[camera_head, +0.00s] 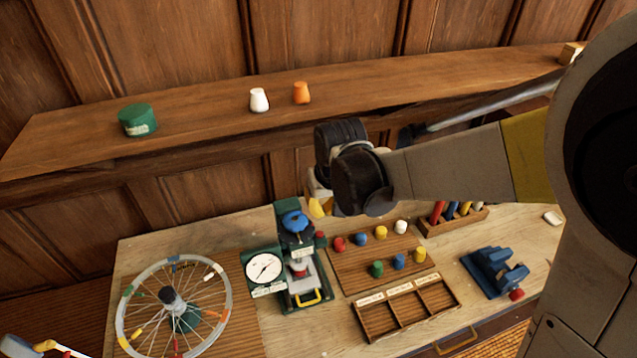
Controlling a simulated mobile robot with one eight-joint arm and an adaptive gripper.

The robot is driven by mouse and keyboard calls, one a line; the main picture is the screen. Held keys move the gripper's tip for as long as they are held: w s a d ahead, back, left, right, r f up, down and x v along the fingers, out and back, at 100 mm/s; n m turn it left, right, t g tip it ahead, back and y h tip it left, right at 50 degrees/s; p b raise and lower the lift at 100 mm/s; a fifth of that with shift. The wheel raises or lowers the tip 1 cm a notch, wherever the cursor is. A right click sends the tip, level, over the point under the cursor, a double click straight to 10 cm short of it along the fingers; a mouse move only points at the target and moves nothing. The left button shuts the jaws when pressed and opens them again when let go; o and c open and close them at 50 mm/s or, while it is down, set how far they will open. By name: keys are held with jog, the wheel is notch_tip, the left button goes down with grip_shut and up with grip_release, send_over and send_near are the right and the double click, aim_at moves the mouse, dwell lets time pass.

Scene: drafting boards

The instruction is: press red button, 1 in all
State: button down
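A small red knob (339,244) sits at the back left of a wooden board (352,275) with several coloured knobs. Another red part (300,271) shows low on a green press-like device (282,222) with a blue wheel, left of the board. I cannot tell which red part is the button. My arm reaches in from the right, above the table. Its dark joint hides most of my gripper (317,205), of which only a pale and yellow bit shows, above and behind the board. Its fingers cannot be made out, and I see no contact with the red parts.
A spoked wheel (222,302) stands at the left. A compartment tray (437,296) lies in front of the knob board. A blue vise (497,272) and a rack of coloured rods (464,216) are to the right. A shelf (200,133) runs behind.

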aim_at(322, 232)
jog(key=x, duration=0.6)
jog(key=shift+s+d+f, duration=0.1)
jog(key=shift+s+f, duration=0.1)
jog(key=shift+s, duration=0.15)
jog(key=shift+f, duration=0.6)
jog(key=shift+f+b, duration=0.1)
jog(key=shift+b, duration=0.25)
